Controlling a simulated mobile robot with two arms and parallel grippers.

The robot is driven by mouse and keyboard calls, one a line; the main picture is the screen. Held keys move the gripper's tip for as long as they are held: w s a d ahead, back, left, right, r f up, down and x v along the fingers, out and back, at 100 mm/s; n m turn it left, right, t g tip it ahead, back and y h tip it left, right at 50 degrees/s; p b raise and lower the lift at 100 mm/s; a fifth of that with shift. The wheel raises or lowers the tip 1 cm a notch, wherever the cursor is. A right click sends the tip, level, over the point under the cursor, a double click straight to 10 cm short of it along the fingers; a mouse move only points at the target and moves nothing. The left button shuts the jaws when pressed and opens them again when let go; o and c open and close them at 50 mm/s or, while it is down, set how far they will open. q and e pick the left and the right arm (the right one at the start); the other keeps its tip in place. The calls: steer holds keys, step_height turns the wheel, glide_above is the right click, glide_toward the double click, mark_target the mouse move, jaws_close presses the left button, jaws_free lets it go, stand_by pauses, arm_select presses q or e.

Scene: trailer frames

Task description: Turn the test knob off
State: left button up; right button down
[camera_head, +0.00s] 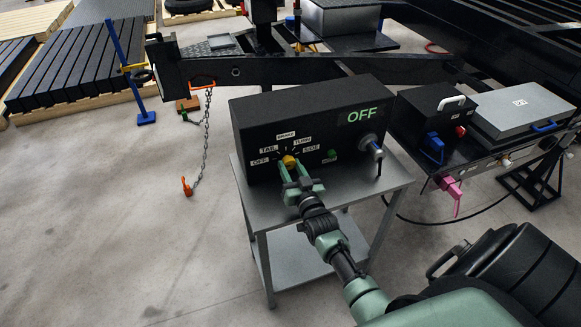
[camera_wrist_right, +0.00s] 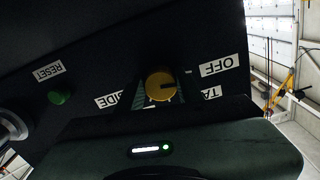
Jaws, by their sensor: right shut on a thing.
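The yellow test knob (camera_head: 289,161) sits on the front of a black test box (camera_head: 262,120), amid labels OFF, TAIL, BRAKE, TURN and SIDE. The box's display (camera_head: 362,115) reads OFF in green. My right gripper (camera_head: 298,180) is at the knob, its fingers shut on it. In the right wrist view the knob (camera_wrist_right: 161,84) shows upside down among its labels, and its dark mark points right, to the side where the OFF label (camera_wrist_right: 220,66) is. The gripper hides part of the panel under the knob. My left gripper is not in view.
The box stands on a grey metal cart (camera_head: 345,205). A green RESET button (camera_head: 332,153) and a connector with a cable (camera_head: 374,147) are right of the knob. A chain (camera_head: 206,135) hangs from the black trailer frame (camera_head: 290,69).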

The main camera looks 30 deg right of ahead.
steer(key=shift+f, duration=0.15)
steer(key=c, duration=0.9)
jaws_free()
steer(key=v, duration=0.7)
steer(key=shift+s+a, duration=0.1)
steer(key=shift+s, duration=0.3)
